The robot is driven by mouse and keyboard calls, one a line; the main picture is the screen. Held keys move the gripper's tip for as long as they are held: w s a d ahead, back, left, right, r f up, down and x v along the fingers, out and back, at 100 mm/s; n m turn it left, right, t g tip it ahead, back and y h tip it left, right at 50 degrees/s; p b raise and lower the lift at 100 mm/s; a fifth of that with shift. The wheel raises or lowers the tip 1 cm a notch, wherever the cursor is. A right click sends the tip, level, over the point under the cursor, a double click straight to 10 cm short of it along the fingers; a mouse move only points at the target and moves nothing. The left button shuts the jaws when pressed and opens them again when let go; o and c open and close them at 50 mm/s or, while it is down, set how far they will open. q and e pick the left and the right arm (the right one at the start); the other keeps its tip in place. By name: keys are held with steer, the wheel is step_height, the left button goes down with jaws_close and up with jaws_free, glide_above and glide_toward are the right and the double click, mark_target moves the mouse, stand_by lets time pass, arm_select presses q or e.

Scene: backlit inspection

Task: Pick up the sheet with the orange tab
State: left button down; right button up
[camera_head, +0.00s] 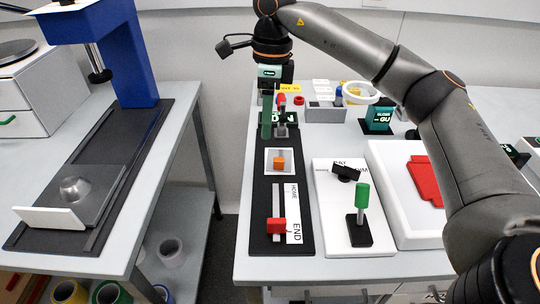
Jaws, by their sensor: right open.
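The sheet is a small white square (270,168) lying flat on the long black board, toward its far half. Its orange tab (280,163) stands up near the middle of the white square. My right gripper (275,104) hangs from the wrist above the far end of the board, beyond the sheet and apart from it. Its jaws are open, though the fingertips are small and hard to separate from the green and red parts behind them. My left gripper is not in view.
A red slider block (278,226) sits on the board's near half, beside an END label. To the right, a green-topped post (362,196) stands on a white panel, and a white tray (398,212) holds a red piece (424,180). A gap separates the left bench.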

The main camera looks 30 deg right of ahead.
mark_target(277, 159)
steer(key=shift+h, duration=0.4)
steer(key=d+f, duration=0.1)
steer(key=f, duration=0.6)
steer(key=d+f+b, duration=0.1)
steer(key=f, duration=0.3)
steer(key=shift+d, duration=0.35)
jaws_close()
